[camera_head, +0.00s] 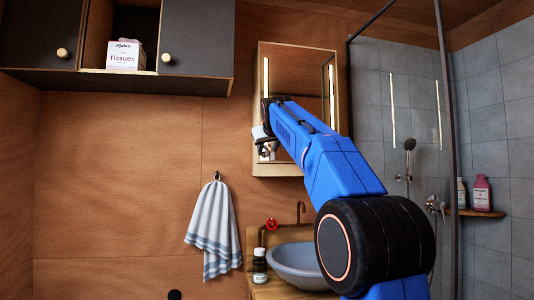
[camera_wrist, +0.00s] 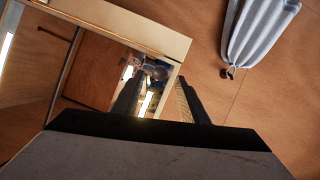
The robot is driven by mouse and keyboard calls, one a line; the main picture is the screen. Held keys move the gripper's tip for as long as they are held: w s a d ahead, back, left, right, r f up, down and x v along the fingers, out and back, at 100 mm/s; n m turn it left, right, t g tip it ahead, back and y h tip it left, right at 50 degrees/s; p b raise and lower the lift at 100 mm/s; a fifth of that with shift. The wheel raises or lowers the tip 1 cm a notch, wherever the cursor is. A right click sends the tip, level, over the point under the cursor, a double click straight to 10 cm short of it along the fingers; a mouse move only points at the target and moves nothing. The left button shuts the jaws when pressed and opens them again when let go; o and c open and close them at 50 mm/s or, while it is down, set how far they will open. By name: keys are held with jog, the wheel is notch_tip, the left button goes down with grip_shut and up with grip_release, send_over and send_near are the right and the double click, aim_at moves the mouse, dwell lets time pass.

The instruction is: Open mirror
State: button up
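The mirror (camera_head: 297,78) is the front of a light wood-framed cabinet on the wall; it looks closed. In the wrist view the mirror (camera_wrist: 100,65) fills the upper left, with its pale wood frame (camera_wrist: 140,27) around it. My gripper (camera_head: 264,143) is at the cabinet's lower left edge. In the wrist view my gripper (camera_wrist: 160,95) is open, with one finger over the mirror side and the other over the wall side. The frame's edge runs between the fingers. I cannot tell whether either finger touches it. My arm hides the cabinet's lower right part.
A striped towel (camera_head: 213,228) hangs on the wall at lower left. A dark wall cupboard (camera_head: 198,38) with a tissue box (camera_head: 125,55) is at upper left. A glass shower screen stands to the right.

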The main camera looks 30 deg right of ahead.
jog(key=shift+x, duration=1.45)
